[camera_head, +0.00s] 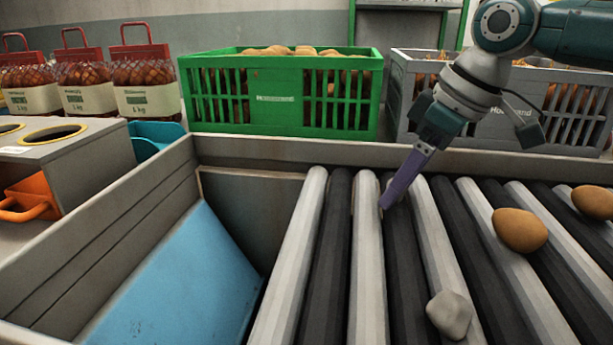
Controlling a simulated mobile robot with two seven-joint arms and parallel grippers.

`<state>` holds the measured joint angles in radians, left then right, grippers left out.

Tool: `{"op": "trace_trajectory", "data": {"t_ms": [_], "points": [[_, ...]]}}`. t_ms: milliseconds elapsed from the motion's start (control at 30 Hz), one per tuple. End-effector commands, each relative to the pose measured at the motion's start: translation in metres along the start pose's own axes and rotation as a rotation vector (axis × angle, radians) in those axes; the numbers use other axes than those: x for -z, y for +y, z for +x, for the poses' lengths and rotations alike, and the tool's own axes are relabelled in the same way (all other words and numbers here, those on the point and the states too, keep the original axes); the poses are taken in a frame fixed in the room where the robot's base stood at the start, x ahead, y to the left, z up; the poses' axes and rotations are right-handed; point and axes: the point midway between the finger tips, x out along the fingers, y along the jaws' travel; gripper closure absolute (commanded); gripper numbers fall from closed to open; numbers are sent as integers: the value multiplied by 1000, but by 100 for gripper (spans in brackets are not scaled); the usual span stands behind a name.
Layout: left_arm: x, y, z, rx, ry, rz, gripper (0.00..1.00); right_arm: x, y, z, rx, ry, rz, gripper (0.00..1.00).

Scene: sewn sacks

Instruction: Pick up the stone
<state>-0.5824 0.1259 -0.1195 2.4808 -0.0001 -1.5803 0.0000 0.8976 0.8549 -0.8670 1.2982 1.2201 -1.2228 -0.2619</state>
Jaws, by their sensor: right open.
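The stone (450,314) is a grey, angular lump lying on the roller conveyor (366,270), near the front and right of the picture's middle. My right gripper (384,203) comes in from the upper right. Its purple fingers point down and left, low over the rollers, behind and left of the stone and apart from it. The fingers overlap from this side, and nothing shows between them. My left gripper is out of view.
Two potatoes, one nearer (519,230) and one at the right edge (592,202), lie on the rollers. A green crate (283,97) and a grey crate (560,128) stand behind the wooden rim. A blue chute (180,285) lies left. Netted sacks (146,90) stand back left.

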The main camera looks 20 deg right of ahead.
Motion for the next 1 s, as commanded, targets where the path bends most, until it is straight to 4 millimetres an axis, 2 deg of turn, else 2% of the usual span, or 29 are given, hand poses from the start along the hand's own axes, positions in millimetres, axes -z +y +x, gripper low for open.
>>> {"op": "trace_trajectory", "data": {"t_ms": [133, 833, 1000], "points": [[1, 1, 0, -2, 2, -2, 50, 0, 0, -1, 0, 1, 0, 22], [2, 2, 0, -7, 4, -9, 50, 0, 0, -1, 0, 1, 0, 100], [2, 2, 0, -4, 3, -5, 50, 0, 0, -1, 0, 1, 0, 100]]}}
